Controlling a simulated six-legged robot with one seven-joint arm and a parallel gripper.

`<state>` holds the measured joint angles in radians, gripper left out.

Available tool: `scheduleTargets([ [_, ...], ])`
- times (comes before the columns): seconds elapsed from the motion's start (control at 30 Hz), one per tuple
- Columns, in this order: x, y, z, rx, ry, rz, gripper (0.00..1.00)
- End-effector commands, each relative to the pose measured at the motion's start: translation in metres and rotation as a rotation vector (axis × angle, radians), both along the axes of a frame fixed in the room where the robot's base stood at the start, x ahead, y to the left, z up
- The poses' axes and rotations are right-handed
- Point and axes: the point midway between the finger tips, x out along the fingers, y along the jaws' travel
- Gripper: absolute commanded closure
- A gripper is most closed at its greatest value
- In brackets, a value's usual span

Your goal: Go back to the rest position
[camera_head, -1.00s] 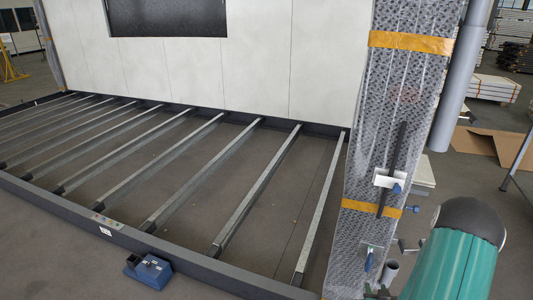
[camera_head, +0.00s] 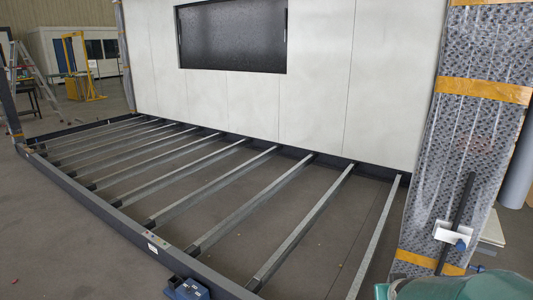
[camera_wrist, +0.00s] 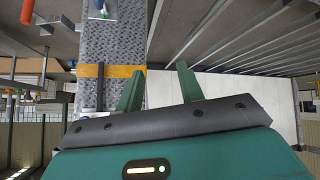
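My gripper (camera_wrist: 158,78) shows in the wrist view as two green fingers standing apart with an empty gap between them. It is open and holds nothing. A column in patterned wrap (camera_wrist: 110,48) with an orange tape band lies behind the left finger, and a white wall panel (camera_wrist: 240,92) lies behind the right one. I cannot tell how far the fingers are from either. In the head view only a green part of my arm shows at the bottom right edge; the fingers are out of that view.
A floor frame with a dark edge beam (camera_head: 110,215) and several grey cross beams (camera_head: 255,210) fills the head view's middle. The wrapped column (camera_head: 455,150) stands at right. A blue block (camera_head: 188,289) sits by the edge beam. A ladder (camera_head: 37,80) stands far left.

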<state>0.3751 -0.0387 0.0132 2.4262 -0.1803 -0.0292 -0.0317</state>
Motion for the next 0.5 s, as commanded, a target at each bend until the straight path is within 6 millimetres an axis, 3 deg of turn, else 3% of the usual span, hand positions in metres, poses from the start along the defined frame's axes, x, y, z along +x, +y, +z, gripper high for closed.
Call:
scheduleTargets([
  [0.03, -0.006, 0.016, 0.017, 0.005, 0.008, 0.012, 0.62],
  [0.2, -0.038, 0.061, 0.055, 0.043, 0.071, 0.044, 0.62],
  [0.5, -0.121, 0.136, 0.106, 0.126, 0.186, 0.128, 0.62],
])
